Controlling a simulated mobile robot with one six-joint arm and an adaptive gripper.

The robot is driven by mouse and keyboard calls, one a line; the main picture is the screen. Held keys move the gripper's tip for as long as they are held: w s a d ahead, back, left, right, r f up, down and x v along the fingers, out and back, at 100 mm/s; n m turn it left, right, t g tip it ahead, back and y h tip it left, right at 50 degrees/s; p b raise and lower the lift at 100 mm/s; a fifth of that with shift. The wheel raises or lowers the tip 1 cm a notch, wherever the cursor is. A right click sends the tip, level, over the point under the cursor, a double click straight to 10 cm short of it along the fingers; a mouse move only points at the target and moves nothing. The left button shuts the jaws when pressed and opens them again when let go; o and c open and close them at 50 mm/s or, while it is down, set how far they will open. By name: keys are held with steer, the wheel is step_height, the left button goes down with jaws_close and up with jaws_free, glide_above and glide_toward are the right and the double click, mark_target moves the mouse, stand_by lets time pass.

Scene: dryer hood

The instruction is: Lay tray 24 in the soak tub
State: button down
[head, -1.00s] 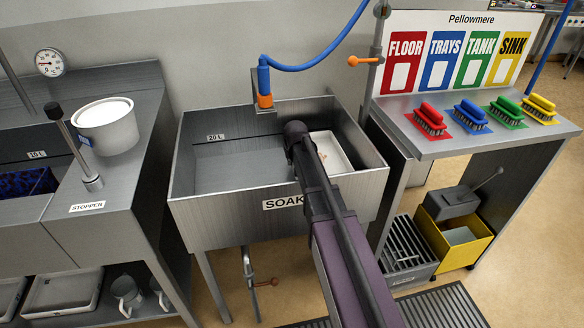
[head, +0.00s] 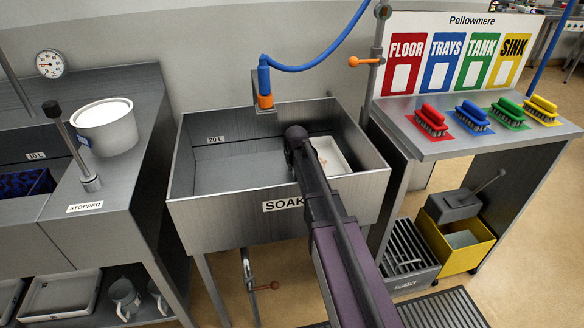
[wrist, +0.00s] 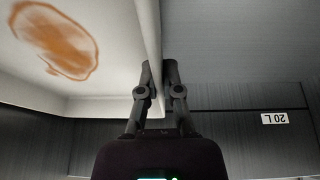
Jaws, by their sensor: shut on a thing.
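A white tray (head: 334,158) is inside the steel soak tub (head: 225,222), in its right part. The tray's inner face has an orange-brown ring stain (wrist: 55,42), and no number on it can be read. My gripper (wrist: 160,75) is shut on the tray's side wall, one finger on each side of it. In the head view my own arm hides the gripper and the tray's left side. The tub's 20 L mark (wrist: 274,118) shows in the wrist view. I cannot tell whether the tray touches the tub floor.
A blue hose with an orange nozzle (head: 265,92) hangs at the tub's back edge. A brush shelf (head: 455,143) stands to the right. A stopper counter with a white bucket (head: 107,128) stands left. The tub's left part is clear.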

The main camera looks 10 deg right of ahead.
steer(key=shift+s+f, duration=0.1)
steer(key=c, duration=0.8)
jaws_free()
steer(key=shift+s, duration=0.1)
steer(key=shift+s, duration=0.1)
steer(key=shift+r+p, duration=0.6)
steer(key=shift+p, duration=0.05)
steer(key=shift+p+v, duration=1.1)
steer(key=p+v, duration=0.8)
steer(key=v, duration=0.1)
steer(key=shift+r+p, duration=0.35)
steer(key=shift+p, duration=0.05)
